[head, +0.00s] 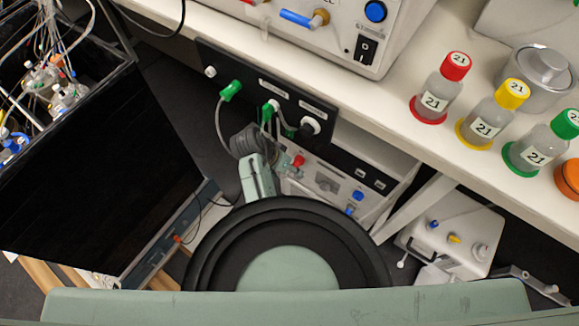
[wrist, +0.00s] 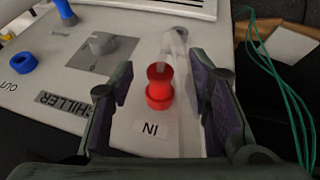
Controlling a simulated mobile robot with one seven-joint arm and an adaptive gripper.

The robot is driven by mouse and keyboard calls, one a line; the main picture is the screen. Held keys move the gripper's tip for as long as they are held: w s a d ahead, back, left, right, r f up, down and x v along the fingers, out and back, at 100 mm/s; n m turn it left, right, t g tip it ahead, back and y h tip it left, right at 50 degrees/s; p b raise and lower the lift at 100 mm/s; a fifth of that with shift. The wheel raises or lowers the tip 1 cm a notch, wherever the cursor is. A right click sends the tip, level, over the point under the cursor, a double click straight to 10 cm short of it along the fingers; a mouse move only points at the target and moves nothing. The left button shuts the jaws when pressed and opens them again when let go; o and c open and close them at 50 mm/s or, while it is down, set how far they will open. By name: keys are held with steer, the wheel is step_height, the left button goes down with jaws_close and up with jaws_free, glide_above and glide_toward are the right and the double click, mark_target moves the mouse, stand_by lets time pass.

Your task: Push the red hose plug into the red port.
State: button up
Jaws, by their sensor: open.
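A red fitting (wrist: 159,88) stands on the white chiller panel next to the label "IN" in the wrist view. A clear hose runs up from it. I cannot tell where the red hose plug ends and the red port begins, or how deep the plug sits. My gripper (wrist: 162,84) is open, with one dark finger on each side of the red fitting and visible gaps between. In the head view a small red part (head: 298,160) shows on the chiller (head: 326,184), beside my arm; my gripper's fingertips are not clear there.
The head view shows a shelf with capped bottles (head: 440,90) and a dark panel with green plugs (head: 231,90).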

steer(key=v, duration=0.7)
steer(key=shift+r, duration=0.25)
steer(key=shift+a, duration=0.1)
